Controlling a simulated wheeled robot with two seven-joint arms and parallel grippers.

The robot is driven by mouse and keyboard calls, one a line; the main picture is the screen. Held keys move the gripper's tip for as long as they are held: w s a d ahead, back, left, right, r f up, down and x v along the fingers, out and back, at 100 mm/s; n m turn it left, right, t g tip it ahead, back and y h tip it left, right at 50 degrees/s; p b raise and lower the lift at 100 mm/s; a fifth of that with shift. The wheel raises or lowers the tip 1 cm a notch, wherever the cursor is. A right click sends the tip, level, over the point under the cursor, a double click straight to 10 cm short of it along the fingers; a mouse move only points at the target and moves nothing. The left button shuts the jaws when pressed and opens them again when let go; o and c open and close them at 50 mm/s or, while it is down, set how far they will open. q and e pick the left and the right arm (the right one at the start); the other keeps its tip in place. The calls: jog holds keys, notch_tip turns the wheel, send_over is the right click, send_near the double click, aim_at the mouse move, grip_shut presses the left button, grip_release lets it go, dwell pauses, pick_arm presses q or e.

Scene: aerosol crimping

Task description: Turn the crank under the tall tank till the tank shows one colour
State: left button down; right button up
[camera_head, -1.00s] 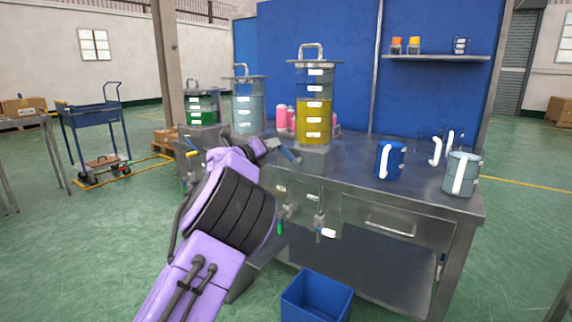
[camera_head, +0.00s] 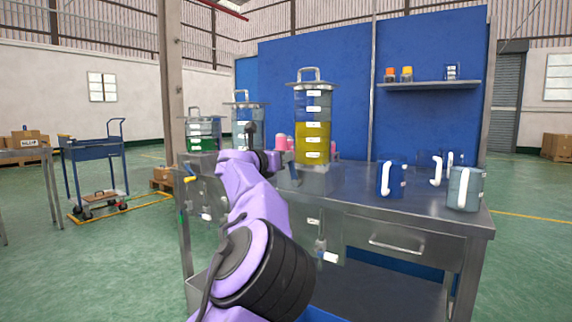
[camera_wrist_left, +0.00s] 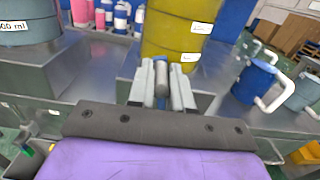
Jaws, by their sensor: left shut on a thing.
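The tall tank (camera_head: 313,130) stands on a metal block (camera_head: 321,181) on the steel bench. Its lower part is yellow and its upper part clear grey, with white labels down the front; the wrist view shows its yellow lower part (camera_wrist_left: 175,35). My left gripper (camera_head: 292,172) is at the front of the block, just below the tank. In the left wrist view its fingers (camera_wrist_left: 162,88) are shut on a grey cylindrical crank handle (camera_wrist_left: 161,72). The rest of the crank is hidden behind the gripper. My right gripper is not in view.
Two shorter tanks, one with green (camera_head: 201,143) and one pale blue (camera_head: 243,118), stand to the left. Pink bottles (camera_head: 281,143) are behind my gripper. A blue mug (camera_head: 391,180) and a grey mug (camera_head: 465,188) stand on the right of the bench.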

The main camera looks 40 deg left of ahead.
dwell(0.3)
pick_arm(q)
jog(key=c, duration=1)
grip_release()
jog(key=shift+d, duration=0.1)
jog(key=shift+c, duration=0.2)
jog(key=s+d, duration=0.1)
jog(key=s, duration=0.9)
jog(key=shift+s+d, duration=0.15)
jog(key=shift+s, duration=0.1)
